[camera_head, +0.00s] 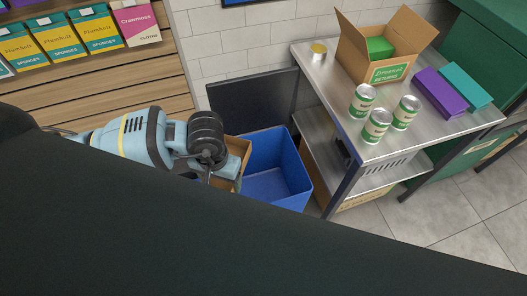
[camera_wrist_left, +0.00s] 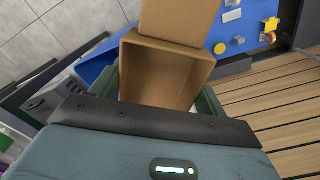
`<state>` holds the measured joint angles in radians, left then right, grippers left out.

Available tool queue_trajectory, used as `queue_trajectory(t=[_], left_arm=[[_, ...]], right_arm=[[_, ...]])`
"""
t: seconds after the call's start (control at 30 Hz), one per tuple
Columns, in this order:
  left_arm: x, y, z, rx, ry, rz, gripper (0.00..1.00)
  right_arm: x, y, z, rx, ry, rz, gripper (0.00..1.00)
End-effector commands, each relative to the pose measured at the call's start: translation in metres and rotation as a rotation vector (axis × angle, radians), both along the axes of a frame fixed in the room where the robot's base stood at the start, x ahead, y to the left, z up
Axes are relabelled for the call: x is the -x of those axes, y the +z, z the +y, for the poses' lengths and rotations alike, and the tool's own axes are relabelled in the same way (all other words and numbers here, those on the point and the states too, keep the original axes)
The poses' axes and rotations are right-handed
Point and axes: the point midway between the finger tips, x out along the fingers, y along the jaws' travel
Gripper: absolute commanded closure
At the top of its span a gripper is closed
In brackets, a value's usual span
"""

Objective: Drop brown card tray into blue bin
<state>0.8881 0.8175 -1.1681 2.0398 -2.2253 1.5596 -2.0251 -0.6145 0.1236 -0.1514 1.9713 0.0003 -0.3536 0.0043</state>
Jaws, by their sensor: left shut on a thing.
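The brown card tray (camera_head: 240,150) is held in my left gripper (camera_head: 222,176) at the left side of the blue bin (camera_head: 274,186) in the head view. My gripper hides part of the tray. In the left wrist view, the open brown tray (camera_wrist_left: 160,72) lies between the fingers of my left gripper (camera_wrist_left: 160,98), tilted with its hollow inside showing. Part of the blue bin (camera_wrist_left: 95,66) shows to the left of the tray there. The head view does not clearly show how much of the tray is over the bin opening. My right gripper is not in view.
A metal table (camera_head: 335,85) right of the bin carries several cans, an open cardboard box (camera_head: 385,45), and purple (camera_head: 440,93) and teal boxes. A dark panel (camera_head: 255,105) stands behind the bin. Wooden shelving (camera_head: 110,80) with packets is at the left.

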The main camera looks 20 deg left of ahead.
Motion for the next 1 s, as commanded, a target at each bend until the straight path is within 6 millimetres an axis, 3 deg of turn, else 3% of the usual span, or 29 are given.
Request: queue_trajectory(t=[0.03,0.17,0.3,0.4,0.6,0.7,1.0], left_arm=[[-0.005,-0.013,-0.003,0.002,0.019,0.014,0.48],[-0.035,-0.049,-0.015,0.002,0.123,0.037,0.48],[-0.084,-0.089,-0.033,-0.001,0.282,0.044,0.48],[-0.118,-0.107,-0.045,-0.002,0.391,0.038,0.48],[-0.168,-0.119,-0.062,-0.001,0.545,0.013,0.48],[-0.179,-0.118,-0.066,0.001,0.582,0.005,0.48],[-0.184,-0.118,-0.068,0.002,0.596,0.001,0.48]], right_arm=[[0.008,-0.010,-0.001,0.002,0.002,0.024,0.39],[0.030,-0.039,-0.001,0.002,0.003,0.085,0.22],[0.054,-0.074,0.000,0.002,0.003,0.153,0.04],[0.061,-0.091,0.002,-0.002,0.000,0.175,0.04],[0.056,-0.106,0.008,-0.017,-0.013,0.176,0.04],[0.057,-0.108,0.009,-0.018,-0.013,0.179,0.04],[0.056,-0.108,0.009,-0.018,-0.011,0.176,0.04]])
